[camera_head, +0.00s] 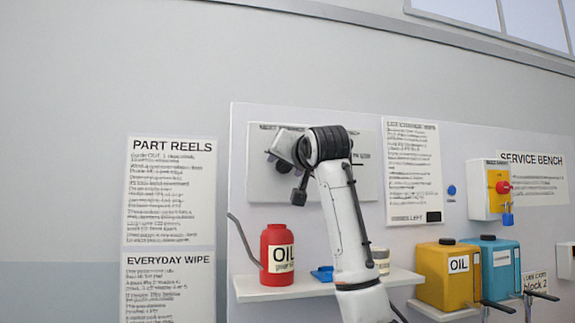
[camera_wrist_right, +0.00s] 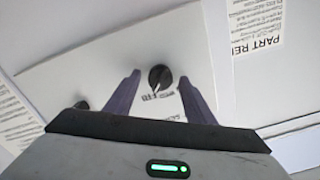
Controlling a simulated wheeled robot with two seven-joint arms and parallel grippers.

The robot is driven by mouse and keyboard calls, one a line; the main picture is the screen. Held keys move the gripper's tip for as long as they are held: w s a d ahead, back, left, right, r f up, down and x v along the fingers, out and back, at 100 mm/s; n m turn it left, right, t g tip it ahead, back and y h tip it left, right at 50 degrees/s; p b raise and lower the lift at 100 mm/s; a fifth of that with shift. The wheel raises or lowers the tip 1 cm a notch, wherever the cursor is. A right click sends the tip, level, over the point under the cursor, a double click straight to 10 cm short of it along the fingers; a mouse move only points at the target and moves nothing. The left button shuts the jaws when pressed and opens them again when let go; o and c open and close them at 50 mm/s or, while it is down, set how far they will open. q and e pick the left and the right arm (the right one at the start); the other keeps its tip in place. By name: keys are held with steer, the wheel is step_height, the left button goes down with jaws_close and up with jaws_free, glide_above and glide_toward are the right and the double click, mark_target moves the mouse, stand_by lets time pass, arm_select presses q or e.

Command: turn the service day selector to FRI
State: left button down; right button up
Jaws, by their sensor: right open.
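The selector is a round black knob (camera_wrist_right: 160,77) on a white panel in the right wrist view. A pale pointer line shows on it, but the small lettering beside it is too blurred to read. My right gripper (camera_wrist_right: 160,76) is open, with one dark finger on each side of the knob; I cannot tell whether either finger touches it. In the head view my right gripper (camera_head: 284,170) is in front of the white panel (camera_head: 262,185) on the wall board, and the gripper and arm hide the knob and much of the panel's lettering. My left gripper is out of view.
Below the panel, a shelf (camera_head: 262,293) holds a red oil bottle (camera_head: 277,255), a blue item (camera_head: 322,273) and a pale tin (camera_head: 381,262). Yellow (camera_head: 448,275) and blue (camera_head: 499,264) containers stand at the right. A second dark part (camera_wrist_right: 82,105) shows on the panel.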

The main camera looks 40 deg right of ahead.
arm_select(q)
steer(key=b, duration=0.1)
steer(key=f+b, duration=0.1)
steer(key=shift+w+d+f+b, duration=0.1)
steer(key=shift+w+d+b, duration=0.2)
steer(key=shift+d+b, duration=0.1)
arm_select(e)
steer(key=v, duration=1)
steer(key=shift+s, duration=0.2)
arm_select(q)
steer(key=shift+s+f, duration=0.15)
